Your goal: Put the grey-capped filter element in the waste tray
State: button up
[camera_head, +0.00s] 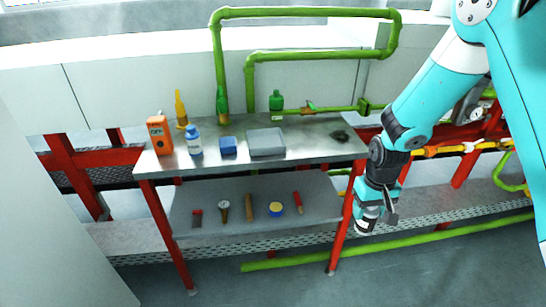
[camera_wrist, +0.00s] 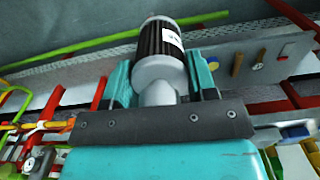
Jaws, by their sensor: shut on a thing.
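My gripper (camera_head: 376,203) hangs to the right of the bench and is shut on the filter element (camera_wrist: 160,42). In the wrist view the filter element has a dark pleated body, a white label and pale grey ends, and sits between the two teal fingers of my gripper (camera_wrist: 160,80). In the head view the filter element (camera_head: 366,224) points downward, partly covered by the fingers. A grey tray (camera_head: 268,154), which looks like the waste tray, stands on the bench top, left of my gripper and above its height. It looks empty.
Several tools lie on the lower shelf (camera_head: 325,212). Green pipes (camera_head: 305,12) rise behind. A red leg (camera_head: 341,232) stands near my gripper.

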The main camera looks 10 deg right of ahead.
aim_at(265, 144)
jog(key=k, duration=0.95)
jog(key=u, duration=0.7)
jog(key=i, duration=0.55)
jog(key=u, duration=0.8)
jog(key=i, duration=0.75)
jog(key=z, duration=0.55)
jog(key=i, duration=0.6)
jog(key=z, duration=0.65)
